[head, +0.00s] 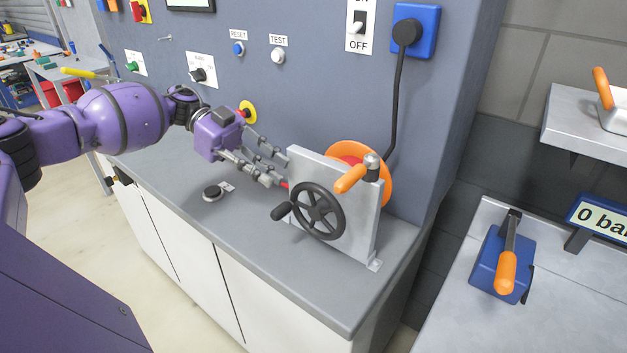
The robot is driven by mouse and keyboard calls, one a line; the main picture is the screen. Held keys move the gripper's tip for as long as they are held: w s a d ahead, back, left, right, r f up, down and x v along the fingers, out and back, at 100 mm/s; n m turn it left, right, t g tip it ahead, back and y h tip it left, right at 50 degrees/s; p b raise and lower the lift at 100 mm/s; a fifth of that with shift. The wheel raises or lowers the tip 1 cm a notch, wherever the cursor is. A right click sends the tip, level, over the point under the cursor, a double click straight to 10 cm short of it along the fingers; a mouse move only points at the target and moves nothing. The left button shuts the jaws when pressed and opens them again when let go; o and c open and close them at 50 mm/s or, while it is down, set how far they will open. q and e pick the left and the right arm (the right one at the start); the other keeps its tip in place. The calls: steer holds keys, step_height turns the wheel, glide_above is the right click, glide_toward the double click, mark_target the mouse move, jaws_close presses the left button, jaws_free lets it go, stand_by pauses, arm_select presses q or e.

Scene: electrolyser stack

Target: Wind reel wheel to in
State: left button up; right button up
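The reel wheel (318,211) is a black spoked handwheel on the front of a grey upright plate (362,225). Its dark crank knob (281,212) sticks out at the wheel's left side. An orange reel (387,180) shows partly behind the plate, with a black cable (397,100) running up from it. My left gripper (280,169) is at the plate's left edge, above and left of the knob and apart from it. Its fingers are spread, with nothing seen between them. A small red part shows by the lower fingertips. My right gripper is out of view. No "in" marking is legible.
An orange lever (350,179) sits at the plate's top. The cable meets a black plug on a blue socket (428,32). A round black button (213,193) lies on the grey counter (290,268). A blue box with an orange-handled lever (506,272) stands at right.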

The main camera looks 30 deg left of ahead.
mark_target(296, 192)
arm_select(q)
steer(key=x, duration=0.2)
steer(key=p+x, duration=0.1)
steer(key=x, duration=0.3)
steer(key=shift+s+d+r, duration=0.1)
steer(key=shift+s+d, duration=0.2)
steer(key=shift+s, duration=0.05)
steer(key=shift+d+f+p, duration=0.3)
steer(key=shift+d, duration=0.2)
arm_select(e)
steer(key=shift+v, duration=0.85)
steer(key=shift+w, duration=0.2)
arm_select(q)
steer(key=shift+w, duration=0.1)
jaws_close()
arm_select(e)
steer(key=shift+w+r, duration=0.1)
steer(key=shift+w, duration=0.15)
